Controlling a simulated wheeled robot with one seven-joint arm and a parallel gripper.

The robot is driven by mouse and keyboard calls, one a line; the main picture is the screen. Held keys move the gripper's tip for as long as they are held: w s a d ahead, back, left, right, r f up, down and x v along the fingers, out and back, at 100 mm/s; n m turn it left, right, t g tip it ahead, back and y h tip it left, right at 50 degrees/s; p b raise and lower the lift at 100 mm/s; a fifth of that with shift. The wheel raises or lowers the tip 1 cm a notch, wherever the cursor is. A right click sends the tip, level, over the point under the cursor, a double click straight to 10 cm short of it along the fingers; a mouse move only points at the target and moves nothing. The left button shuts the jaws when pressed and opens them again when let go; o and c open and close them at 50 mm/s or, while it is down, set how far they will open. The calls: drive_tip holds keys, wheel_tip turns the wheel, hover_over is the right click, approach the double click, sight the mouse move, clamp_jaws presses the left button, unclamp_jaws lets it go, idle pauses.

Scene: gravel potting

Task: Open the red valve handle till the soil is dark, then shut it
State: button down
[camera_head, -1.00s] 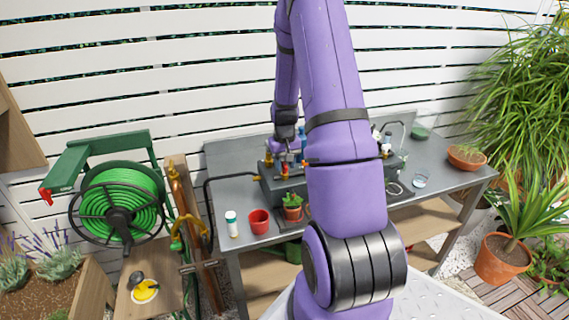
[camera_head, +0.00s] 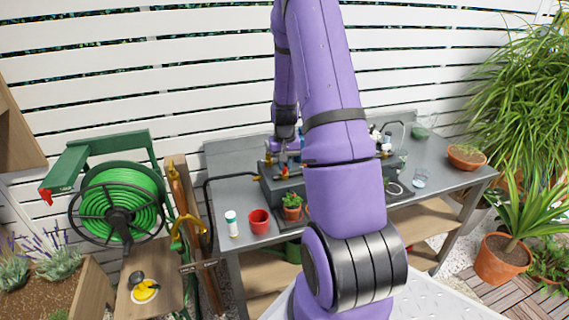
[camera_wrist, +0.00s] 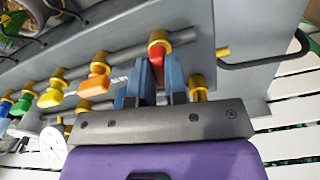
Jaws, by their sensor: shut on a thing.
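The red valve handle (camera_wrist: 157,53) sits under a brass fitting on a grey pipe in the wrist view. My gripper (camera_wrist: 160,75) has its blue fingers on either side of the handle and is shut on it. In the head view my gripper (camera_head: 287,158) is at the valve block (camera_head: 270,190), partly hidden by my own arm. A green plant in a small terracotta pot (camera_head: 292,213) stands in front of the block. Leaves cover most of its soil, and its shade is too small to judge.
Orange (camera_wrist: 95,84), yellow (camera_wrist: 50,98), green and blue handles line the pipe beside the red one. A red cup (camera_head: 259,222) and a white bottle (camera_head: 232,224) stand on the grey table (camera_head: 230,190). A green hose reel (camera_head: 118,205) is at the left.

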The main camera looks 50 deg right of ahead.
drive_tip(key=m, duration=0.4)
drive_tip(key=shift+m, duration=0.3)
drive_tip(key=m, duration=0.3)
drive_tip(key=shift+m, duration=0.3)
drive_tip(key=m, duration=0.4)
drive_tip(key=shift+m, duration=1.8)
drive_tip(key=c, duration=1.1)
unclamp_jaws()
drive_tip(key=shift+c, duration=0.2)
wheel_tip(320, 180, up, 11)
